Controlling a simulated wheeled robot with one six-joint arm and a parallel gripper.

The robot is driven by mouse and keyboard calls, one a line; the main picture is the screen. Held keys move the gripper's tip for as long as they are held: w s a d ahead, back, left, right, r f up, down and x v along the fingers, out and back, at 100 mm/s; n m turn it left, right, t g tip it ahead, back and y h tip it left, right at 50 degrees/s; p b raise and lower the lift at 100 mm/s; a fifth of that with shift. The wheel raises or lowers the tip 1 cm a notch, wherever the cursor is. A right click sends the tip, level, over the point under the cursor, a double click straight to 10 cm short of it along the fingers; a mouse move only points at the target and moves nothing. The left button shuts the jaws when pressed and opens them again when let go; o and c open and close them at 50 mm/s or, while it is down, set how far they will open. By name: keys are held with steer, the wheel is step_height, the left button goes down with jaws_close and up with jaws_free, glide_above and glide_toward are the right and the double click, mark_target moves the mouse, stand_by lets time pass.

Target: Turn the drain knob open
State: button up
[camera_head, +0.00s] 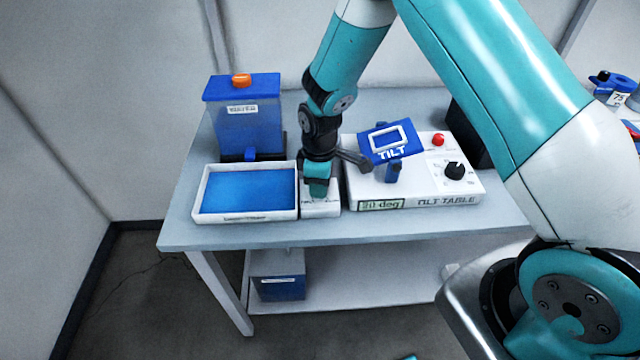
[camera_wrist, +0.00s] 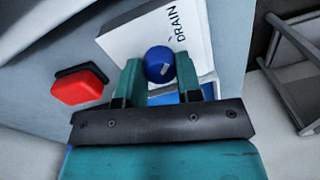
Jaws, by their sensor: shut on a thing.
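The drain knob (camera_wrist: 158,62) is a round blue knob with a small pale mark, set on a white box (camera_wrist: 135,38) lettered DRAIN in the wrist view. My gripper (camera_wrist: 159,82) has its teal fingers on either side of the knob and is shut on it. In the head view my gripper (camera_head: 318,184) points down onto the white box (camera_head: 320,209) at the table's front edge. The knob is hidden there behind the gripper. How far the knob is turned I cannot tell.
A white tray (camera_head: 246,216) with a blue inside lies just left of the box. A clear tank (camera_head: 246,133) with a blue lid stands behind it. A tilt table (camera_head: 425,201) with a red button and black knob stands close on the right. The wrist view shows a red block (camera_wrist: 79,86).

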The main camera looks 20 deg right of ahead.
stand_by(0.3)
steer(key=o, duration=0.9)
steer(key=shift+o, duration=0.2)
steer(key=shift+r, duration=0.15)
step_height(320, 180, up, 17)
steer(key=b, duration=0.2)
steer(key=shift+w+d+r+b, duration=0.2)
steer(key=shift+w+b, duration=0.1)
steer(key=shift+b, duration=0.1)
steer(key=shift+f, duration=0.1)
